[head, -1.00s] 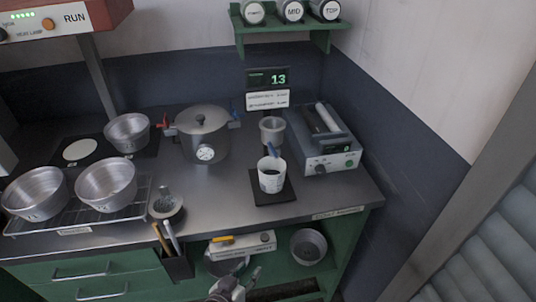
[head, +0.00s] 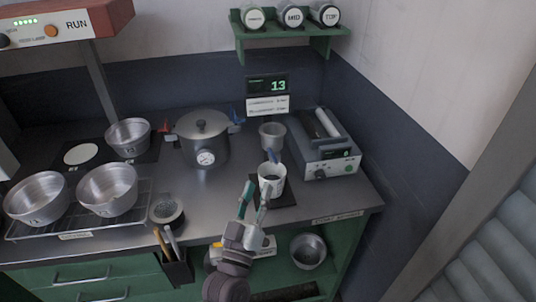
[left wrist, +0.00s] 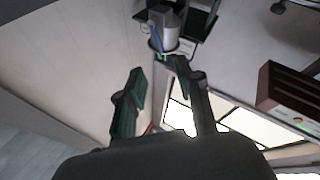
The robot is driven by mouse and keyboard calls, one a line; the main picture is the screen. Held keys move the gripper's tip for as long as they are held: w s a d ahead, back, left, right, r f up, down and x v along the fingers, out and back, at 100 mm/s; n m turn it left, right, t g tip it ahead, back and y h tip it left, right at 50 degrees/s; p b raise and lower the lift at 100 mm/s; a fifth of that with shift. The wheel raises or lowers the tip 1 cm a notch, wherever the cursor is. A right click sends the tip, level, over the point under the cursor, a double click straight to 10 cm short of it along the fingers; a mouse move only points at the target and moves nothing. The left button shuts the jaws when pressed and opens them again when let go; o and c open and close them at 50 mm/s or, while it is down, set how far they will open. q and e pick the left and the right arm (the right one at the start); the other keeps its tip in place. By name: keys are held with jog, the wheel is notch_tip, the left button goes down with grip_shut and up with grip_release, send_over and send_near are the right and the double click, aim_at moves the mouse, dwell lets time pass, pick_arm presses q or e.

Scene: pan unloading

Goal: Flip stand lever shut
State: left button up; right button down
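A small blue lever-like piece (head: 271,156) stands tilted at the back rim of a white cup (head: 272,183) with dark contents. The cup is on a flat black stand (head: 287,198) near the counter's front edge. Whether the blue piece belongs to the stand or the cup, I cannot tell. My left gripper (head: 256,187) is just in front and left of the cup, fingers apart and empty. Its two fingers also show apart in the left wrist view (left wrist: 155,72), with a pale cylinder (left wrist: 170,40) and blue piece beyond them. My right gripper is not in view.
A lidded pot (head: 202,143) stands left of the cup and a grey cup (head: 271,136) behind it. A grey box device (head: 325,160) is to the right. A round black-rimmed container (head: 166,212) and a wire rack (head: 75,225) with metal pans are to the left.

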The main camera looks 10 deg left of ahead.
aim_at(270, 153)
pick_arm(q)
jog(key=p+x, duration=0.2)
jog(key=x, duration=0.7)
jog(key=shift+w+d, duration=0.1)
